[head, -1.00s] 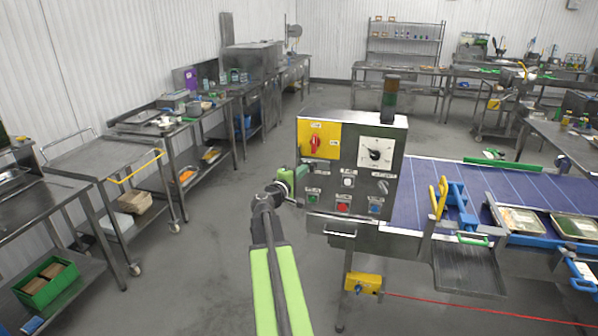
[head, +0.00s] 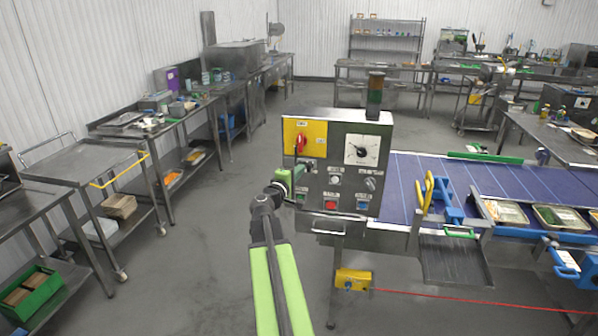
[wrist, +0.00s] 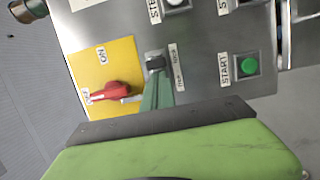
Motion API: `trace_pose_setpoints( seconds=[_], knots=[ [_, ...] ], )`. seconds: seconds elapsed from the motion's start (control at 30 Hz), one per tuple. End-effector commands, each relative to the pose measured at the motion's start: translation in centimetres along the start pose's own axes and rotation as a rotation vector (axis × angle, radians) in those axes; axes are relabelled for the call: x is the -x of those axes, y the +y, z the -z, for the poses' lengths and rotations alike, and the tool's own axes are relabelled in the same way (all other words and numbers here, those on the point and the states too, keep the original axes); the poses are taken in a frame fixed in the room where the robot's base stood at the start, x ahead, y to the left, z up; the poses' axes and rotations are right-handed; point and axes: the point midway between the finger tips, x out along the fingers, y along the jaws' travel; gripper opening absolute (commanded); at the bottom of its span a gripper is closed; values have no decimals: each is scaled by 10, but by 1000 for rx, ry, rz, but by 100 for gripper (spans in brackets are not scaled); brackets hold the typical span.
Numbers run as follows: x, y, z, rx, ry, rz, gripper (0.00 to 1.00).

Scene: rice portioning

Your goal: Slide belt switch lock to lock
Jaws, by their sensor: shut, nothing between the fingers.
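The grey control panel (head: 349,185) carries a yellow plate (head: 318,134) with a red rotary belt switch (head: 300,144); both also show in the wrist view, the switch (wrist: 110,91) beside an OFF label. My gripper (head: 290,178) is shut and empty at the panel's left side, below the yellow plate. In the wrist view its narrow green fingers (wrist: 156,90) reach to a small dark block (wrist: 155,61) beside two small labels. The block looks like the lock slider. I cannot tell whether the fingers touch it or which label it stands at.
A green START button (wrist: 249,65) lies right of the fingers in the wrist view. The blue conveyor belt (head: 405,190) with trays extends right of the panel. A yellow box (head: 353,280) with a red cord hangs below. The floor left of my arm is clear.

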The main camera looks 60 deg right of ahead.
Motion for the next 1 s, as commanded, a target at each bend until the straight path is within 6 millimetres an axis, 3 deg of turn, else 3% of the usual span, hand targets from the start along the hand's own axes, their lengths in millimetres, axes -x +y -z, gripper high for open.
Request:
trace_pose_setpoints(
  seconds=[0.17, 0.3, 0.53, 0.7, 1.0],
  knots=[
    [14, 0, 28, 4, 8, -2, 0],
    [53, 0, 22, 4, 7, -2, 0],
    [96, 0, 22, 4, 6, -2, 0],
    [108, 0, 23, 4, 5, -2, 0],
    [108, 0, 24, 4, 5, -2, 0]
  ],
)
